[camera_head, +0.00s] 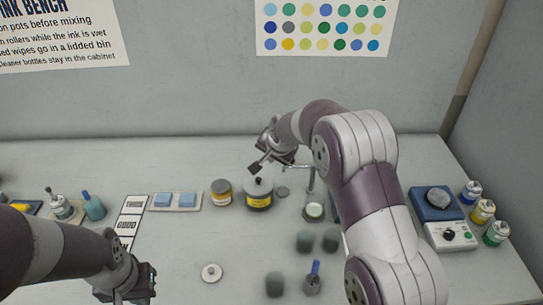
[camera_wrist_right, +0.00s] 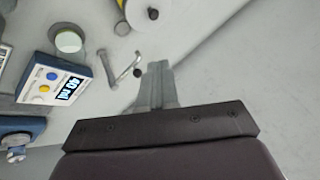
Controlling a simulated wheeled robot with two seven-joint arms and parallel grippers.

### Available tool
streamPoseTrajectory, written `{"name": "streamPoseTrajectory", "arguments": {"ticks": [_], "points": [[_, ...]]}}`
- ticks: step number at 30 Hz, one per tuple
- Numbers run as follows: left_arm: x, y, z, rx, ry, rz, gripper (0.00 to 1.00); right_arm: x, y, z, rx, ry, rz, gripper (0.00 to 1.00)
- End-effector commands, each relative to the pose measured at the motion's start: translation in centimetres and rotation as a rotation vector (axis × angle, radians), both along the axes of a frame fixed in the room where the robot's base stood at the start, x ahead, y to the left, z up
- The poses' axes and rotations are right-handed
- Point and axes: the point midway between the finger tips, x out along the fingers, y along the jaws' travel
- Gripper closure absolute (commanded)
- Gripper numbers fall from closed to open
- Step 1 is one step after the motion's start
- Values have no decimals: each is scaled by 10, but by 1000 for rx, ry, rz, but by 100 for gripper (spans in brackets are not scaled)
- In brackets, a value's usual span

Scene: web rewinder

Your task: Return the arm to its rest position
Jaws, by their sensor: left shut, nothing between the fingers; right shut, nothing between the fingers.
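My right arm reaches over the bench in the head view, bending left at the elbow. Its gripper (camera_head: 256,168) is above the bench's back part, just over a dark-lidded pot with a yellow label (camera_head: 259,197). In the right wrist view the grey fingers (camera_wrist_right: 156,72) lie together with nothing between them. My left gripper (camera_head: 128,296) is low at the left front, shut and empty, partly cut off by the frame's bottom edge.
An amber jar (camera_head: 221,193) stands left of the pot. Dark cups (camera_head: 305,241) and a round white lid (camera_head: 212,273) are in front. A blue stirrer unit (camera_head: 437,204) and capped bottles (camera_head: 483,211) stand at right. The wrist view shows a device with a lit display (camera_wrist_right: 68,88).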

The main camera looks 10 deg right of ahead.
Motion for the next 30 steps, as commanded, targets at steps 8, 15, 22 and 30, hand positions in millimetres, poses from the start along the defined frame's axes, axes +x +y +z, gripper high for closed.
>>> {"name": "streamPoseTrajectory", "arguments": {"ticks": [8,15,22,30], "points": [[0,0,0,0,0,0,100,0,0,-1,-1,1,0,100],[0,0,0,0,0,0,100,-39,-4,-32,-128,108,200,100],[0,0,0,0,0,0,100,-223,-27,-44,-283,387,601,100],[0,0,0,0,0,0,100,-332,-40,-23,-303,438,681,100]]}}
